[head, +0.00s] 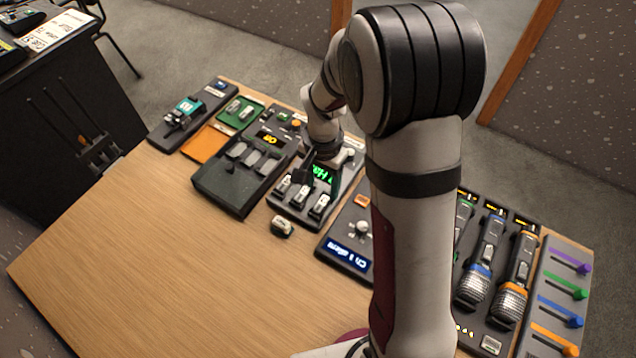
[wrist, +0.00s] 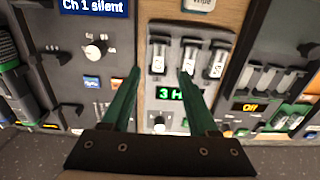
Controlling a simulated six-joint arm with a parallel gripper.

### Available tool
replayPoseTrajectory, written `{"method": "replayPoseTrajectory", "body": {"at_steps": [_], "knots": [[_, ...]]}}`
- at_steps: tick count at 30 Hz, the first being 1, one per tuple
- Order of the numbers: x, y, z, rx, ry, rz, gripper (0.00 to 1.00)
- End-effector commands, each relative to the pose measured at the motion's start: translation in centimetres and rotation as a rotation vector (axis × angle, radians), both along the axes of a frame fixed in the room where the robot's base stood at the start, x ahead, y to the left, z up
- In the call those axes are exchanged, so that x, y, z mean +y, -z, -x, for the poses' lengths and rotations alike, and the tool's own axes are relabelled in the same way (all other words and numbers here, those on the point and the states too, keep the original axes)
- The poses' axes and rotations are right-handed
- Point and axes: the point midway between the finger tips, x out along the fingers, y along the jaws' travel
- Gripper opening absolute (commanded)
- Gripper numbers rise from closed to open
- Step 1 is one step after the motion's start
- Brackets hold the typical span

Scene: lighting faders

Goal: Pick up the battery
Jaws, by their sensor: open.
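My gripper (head: 322,174) is over the panel with the green-lit display. In the wrist view its two green fingers (wrist: 161,74) are apart with nothing held between them. No battery is plainly identifiable. Small pale pieces (head: 239,108) lie in the green tray (head: 250,118) at the back left and may be batteries; they also show at the wrist view's right edge (wrist: 295,121).
The fader panel (wrist: 178,93) under my gripper has several raised levers. A panel with larger levers (head: 240,165) stands left of it, and a knob panel (head: 345,258) reading "Ch 1 silent" stands right. An orange tray (head: 207,143) looks empty. The table's front left (head: 150,240) is clear.

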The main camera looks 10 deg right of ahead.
Motion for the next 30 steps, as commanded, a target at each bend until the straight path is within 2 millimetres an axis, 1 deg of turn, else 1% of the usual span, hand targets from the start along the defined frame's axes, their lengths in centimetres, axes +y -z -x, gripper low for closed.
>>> {"method": "replayPoseTrajectory", "body": {"at_steps": [2, 7, 10, 13, 17, 18, 23, 27, 28, 30], "knots": [[0.0, 0.8, 0.1, 0.001, 0.0, 0.0, 0.6], [0.2, 4.1, 0.6, 0.006, -0.001, 0.0, 0.6], [0.2, 5.6, 0.5, 0.003, 0.0, 0.0, 0.6], [0.2, 6.2, 0.5, 0.001, 0.0, -0.001, 0.6], [0.1, 6.1, 0.4, 0.0, 0.0, 0.0, 0.6], [0.1, 6.1, 0.4, 0.0, 0.0, 0.0, 0.58], [0.1, 6.1, 0.4, 0.0, 0.0, 0.0, 0.29], [0.1, 6.1, 0.4, 0.0, 0.0, 0.0, 0.04], [0.1, 6.1, 0.4, 0.0, 0.0, 0.0, 0.0], [0.1, 6.1, 0.4, 0.0, 0.0, 0.0, 0.0]]}}
